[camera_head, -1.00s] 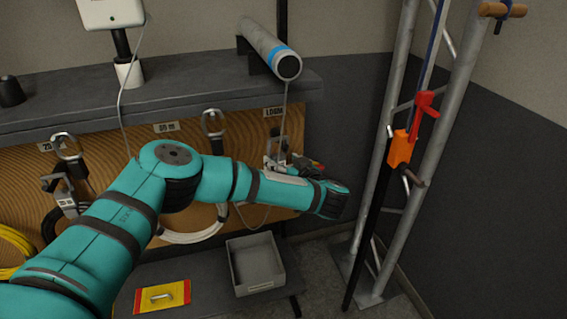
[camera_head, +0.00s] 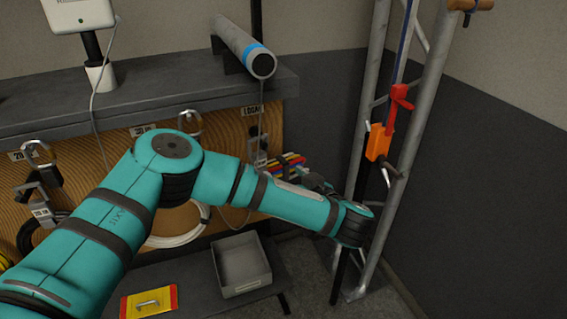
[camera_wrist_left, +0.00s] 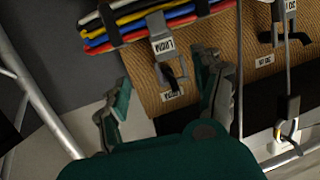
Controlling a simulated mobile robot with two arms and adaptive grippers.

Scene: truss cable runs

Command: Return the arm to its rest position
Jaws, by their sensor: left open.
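My left arm (camera_head: 220,180) is teal and reaches across the head view from the lower left, its wrist ending in front of the truss foot. My left gripper (camera_head: 318,180) is small and partly hidden there. In the left wrist view its two fingers (camera_wrist_left: 165,100) stand apart with nothing held between them. The bundle also shows in the head view (camera_head: 289,160), beside the gripper. My right gripper is out of view.
The metal truss (camera_head: 421,110) stands at the right, with an orange block (camera_head: 378,141) and red clamp (camera_head: 399,98) on it. A grey bin (camera_head: 243,288) and a red-and-yellow plate (camera_head: 128,307) are below. A grey shelf (camera_head: 150,98) tops the panel.

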